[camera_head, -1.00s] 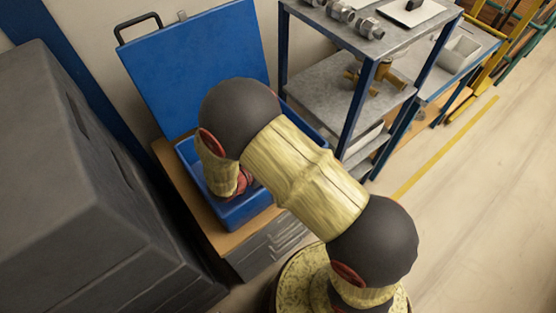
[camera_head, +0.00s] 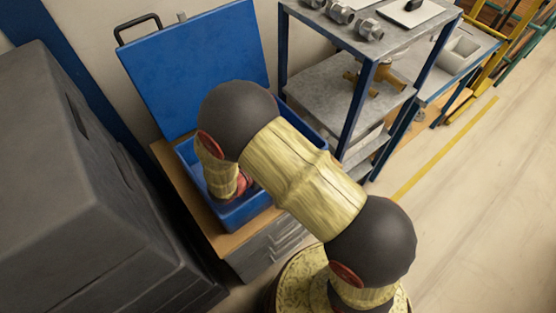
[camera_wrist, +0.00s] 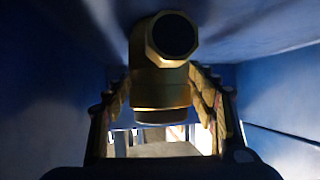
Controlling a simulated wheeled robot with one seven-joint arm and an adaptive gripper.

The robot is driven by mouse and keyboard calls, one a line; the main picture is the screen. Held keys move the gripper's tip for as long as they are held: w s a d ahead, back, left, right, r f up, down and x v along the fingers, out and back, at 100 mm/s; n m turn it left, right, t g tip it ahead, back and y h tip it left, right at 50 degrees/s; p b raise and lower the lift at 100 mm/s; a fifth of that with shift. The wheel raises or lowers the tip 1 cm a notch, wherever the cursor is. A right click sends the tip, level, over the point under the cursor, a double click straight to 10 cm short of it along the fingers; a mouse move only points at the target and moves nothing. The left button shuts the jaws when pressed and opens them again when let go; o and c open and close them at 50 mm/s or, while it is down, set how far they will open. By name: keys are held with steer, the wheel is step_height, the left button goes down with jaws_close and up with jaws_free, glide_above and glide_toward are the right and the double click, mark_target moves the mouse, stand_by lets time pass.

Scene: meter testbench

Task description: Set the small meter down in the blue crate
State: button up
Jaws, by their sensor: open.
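The blue crate (camera_head: 250,213) stands with its lid (camera_head: 190,65) raised at the back. My arm reaches down into it, and my wrist hides much of its inside in the head view. In the wrist view, the small meter (camera_wrist: 162,85), brass-coloured with a dark round end, is between the two fingers of my gripper (camera_wrist: 160,92). The fingers are open, with a narrow gap on either side of the meter. Blue crate walls (camera_wrist: 275,85) surround them. The meter is hidden in the head view, and whether it touches the crate floor cannot be told.
The crate sits on a wooden-topped grey cabinet (camera_head: 228,240). A large dark grey case (camera_head: 90,190) stands close on the left. A blue-framed metal shelf (camera_head: 330,70) with metal and brass fittings stands on the right. Open floor (camera_head: 480,220) lies at the right.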

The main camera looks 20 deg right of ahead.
steer(key=shift+r, duration=0.1)
steer(key=shift+s+a+r, duration=0.1)
steer(key=shift+a+r, duration=0.1)
steer(key=shift+a, duration=0.1)
steer(key=p+v, duration=0.1)
steer(key=v, duration=0.5)
steer(key=shift+s+a+r, duration=0.15)
steer(key=shift+s+a, duration=0.05)
steer(key=shift+a, duration=0.15)
